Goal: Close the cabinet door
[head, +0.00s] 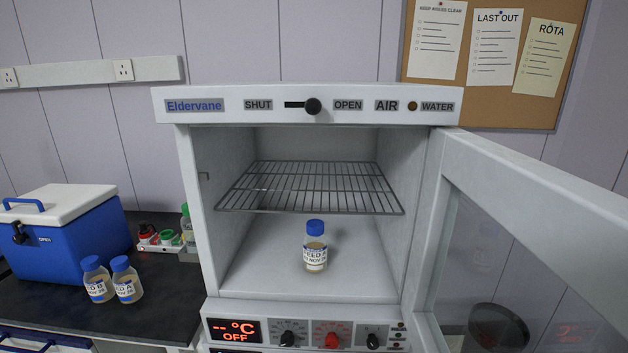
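The cabinet (185,190) stands in the middle of the head view with its front open. Its door (545,195) is hinged on the right side and swung wide open toward me, with a pale frame around a clear pane. Inside, a blue-capped bottle (315,247) labelled as feed stands upright on the cabinet floor, below a wire shelf (310,187). The near end of the door runs out of the picture at the right. Neither of my grippers shows in this view.
A black bench (165,300) at the left holds a blue cool box (70,240), two blue-capped bottles (127,280) and a small rack (160,245). A dark round container (497,325) shows through the door pane. A control panel (300,333) sits below the opening.

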